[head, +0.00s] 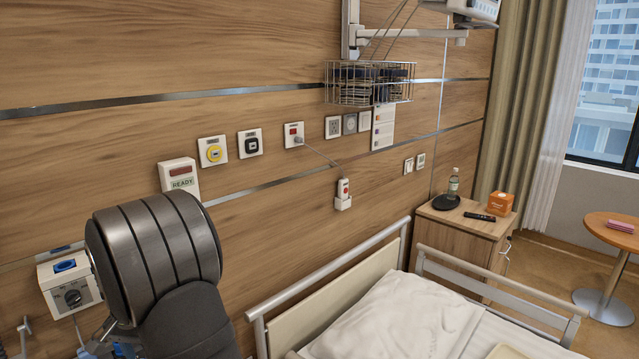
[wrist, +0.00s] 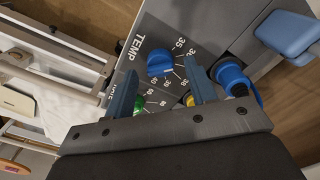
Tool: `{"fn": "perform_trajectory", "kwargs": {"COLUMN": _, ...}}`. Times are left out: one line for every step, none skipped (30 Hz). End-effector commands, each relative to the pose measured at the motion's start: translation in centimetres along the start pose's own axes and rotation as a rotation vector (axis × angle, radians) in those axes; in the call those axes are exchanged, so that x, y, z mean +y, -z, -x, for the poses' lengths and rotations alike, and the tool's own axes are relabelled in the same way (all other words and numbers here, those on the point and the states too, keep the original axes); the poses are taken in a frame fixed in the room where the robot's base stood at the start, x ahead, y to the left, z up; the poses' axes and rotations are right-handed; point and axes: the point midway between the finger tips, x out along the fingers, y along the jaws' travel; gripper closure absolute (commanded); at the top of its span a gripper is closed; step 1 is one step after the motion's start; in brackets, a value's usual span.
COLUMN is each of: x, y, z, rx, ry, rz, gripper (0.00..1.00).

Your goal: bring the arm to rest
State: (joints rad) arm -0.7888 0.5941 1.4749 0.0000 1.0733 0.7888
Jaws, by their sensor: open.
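My gripper (wrist: 162,70) is open in the wrist view, its two blue fingers apart. A blue knob (wrist: 160,62) on a grey panel (wrist: 203,28) marked TEMP shows between the fingertips; I cannot tell how far it is from them. Nothing is seen held. In the head view my dark arm fills the lower left, and my gripper does not show there.
In the wrist view, green (wrist: 139,104) and yellow (wrist: 192,100) parts show near the fingers, and a blue connector (wrist: 232,76) sits right of them. In the head view, a bed (head: 400,318) stands right of my arm, and a white wall unit (head: 70,285) left of it.

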Motion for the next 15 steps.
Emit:
{"fn": "perform_trajectory", "kwargs": {"x": 0.00, "y": 0.00, "z": -0.44, "rx": 0.000, "ry": 0.000, "rz": 0.000, "gripper": 0.49}}
{"fn": "perform_trajectory", "kwargs": {"x": -0.01, "y": 0.00, "z": -0.61, "rx": 0.000, "ry": 0.000, "rz": 0.000, "gripper": 0.49}}
{"fn": "perform_trajectory", "kwargs": {"x": -0.01, "y": 0.00, "z": -0.78, "rx": 0.000, "ry": 0.000, "rz": 0.000, "gripper": 0.49}}
{"fn": "perform_trajectory", "kwargs": {"x": 0.00, "y": 0.00, "z": -0.87, "rx": 0.000, "ry": 0.000, "rz": 0.000, "gripper": 0.49}}
{"fn": "perform_trajectory", "kwargs": {"x": 0.00, "y": 0.00, "z": -0.94, "rx": 0.000, "ry": 0.000, "rz": 0.000, "gripper": 0.49}}
{"fn": "perform_trajectory", "kwargs": {"x": 0.00, "y": 0.00, "z": -1.01, "rx": 0.000, "ry": 0.000, "rz": 0.000, "gripper": 0.49}}
{"fn": "perform_trajectory", "kwargs": {"x": 0.00, "y": 0.00, "z": -0.98, "rx": 0.001, "ry": 0.001, "rz": 0.002, "gripper": 0.49}}
{"fn": "perform_trajectory", "kwargs": {"x": 0.00, "y": 0.00, "z": -0.96, "rx": 0.001, "ry": 0.001, "rz": 0.003, "gripper": 0.49}}
{"fn": "perform_trajectory", "kwargs": {"x": 0.00, "y": 0.00, "z": -0.96, "rx": 0.001, "ry": 0.001, "rz": 0.003, "gripper": 0.49}}
{"fn": "perform_trajectory", "kwargs": {"x": 0.00, "y": 0.00, "z": -0.95, "rx": 0.001, "ry": 0.001, "rz": 0.003, "gripper": 0.49}}
{"fn": "perform_trajectory", "kwargs": {"x": 0.00, "y": 0.00, "z": -0.95, "rx": 0.001, "ry": 0.001, "rz": 0.003, "gripper": 0.49}}
{"fn": "perform_trajectory", "kwargs": {"x": 0.00, "y": 0.00, "z": -0.95, "rx": 0.001, "ry": 0.001, "rz": 0.003, "gripper": 0.49}}
{"fn": "perform_trajectory", "kwargs": {"x": 0.00, "y": 0.00, "z": -0.95, "rx": 0.001, "ry": 0.001, "rz": 0.003, "gripper": 0.49}}
{"fn": "perform_trajectory", "kwargs": {"x": 0.00, "y": 0.01, "z": -0.94, "rx": 0.001, "ry": 0.001, "rz": 0.003, "gripper": 0.49}}
{"fn": "perform_trajectory", "kwargs": {"x": -0.01, "y": 0.01, "z": -0.90, "rx": 0.001, "ry": 0.001, "rz": 0.003, "gripper": 0.49}}
